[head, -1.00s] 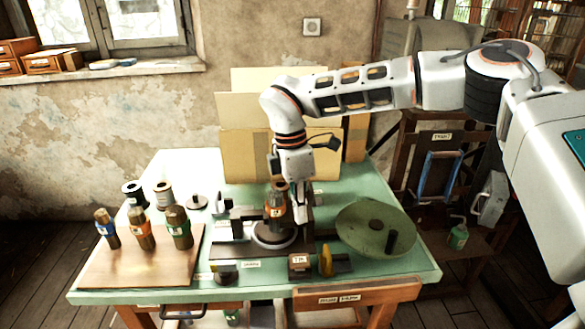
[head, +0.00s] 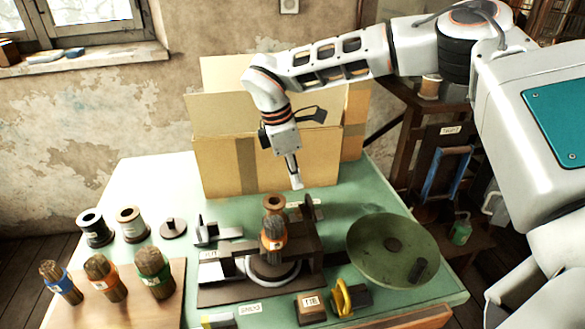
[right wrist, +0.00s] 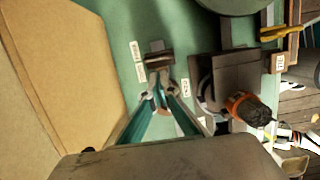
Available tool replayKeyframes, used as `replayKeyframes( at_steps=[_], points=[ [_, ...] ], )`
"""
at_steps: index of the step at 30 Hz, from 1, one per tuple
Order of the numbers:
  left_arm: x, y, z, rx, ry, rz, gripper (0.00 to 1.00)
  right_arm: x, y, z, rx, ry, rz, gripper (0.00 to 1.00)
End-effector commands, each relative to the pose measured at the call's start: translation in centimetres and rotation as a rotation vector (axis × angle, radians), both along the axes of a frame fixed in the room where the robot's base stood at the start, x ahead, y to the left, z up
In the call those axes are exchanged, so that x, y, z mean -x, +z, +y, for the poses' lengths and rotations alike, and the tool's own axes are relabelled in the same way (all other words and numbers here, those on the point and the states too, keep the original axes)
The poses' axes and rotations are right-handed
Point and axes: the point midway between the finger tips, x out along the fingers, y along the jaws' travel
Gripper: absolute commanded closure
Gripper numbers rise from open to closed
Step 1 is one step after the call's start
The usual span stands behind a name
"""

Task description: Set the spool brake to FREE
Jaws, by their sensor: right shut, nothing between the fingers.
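My right gripper (head: 297,184) is shut and empty, pointing down behind the press (head: 290,242). In the head view a dark upright piece (head: 309,207) stands just below the fingertips, probably the same part. My left gripper is not in view.
Cardboard boxes (head: 225,160) stand at the table's back. A yellow-handled tool (head: 342,297) lies in front.

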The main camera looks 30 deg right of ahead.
Motion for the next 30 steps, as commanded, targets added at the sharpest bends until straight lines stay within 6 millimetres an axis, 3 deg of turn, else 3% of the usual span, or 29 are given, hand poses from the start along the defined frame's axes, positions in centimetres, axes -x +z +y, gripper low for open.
replayKeyframes(
  at_steps=[6,12,30],
  points=[
    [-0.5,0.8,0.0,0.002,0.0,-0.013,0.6,0.2,-3.3,-0.8,-0.001,0.001,0.002,1.0],
    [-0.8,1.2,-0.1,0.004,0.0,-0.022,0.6,0.3,-4.8,-1.1,-0.001,0.001,-0.001,1.0],
    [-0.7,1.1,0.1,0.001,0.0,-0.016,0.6,0.5,-4.9,-1.9,-0.002,-0.001,0.0,1.0]
  ],
)
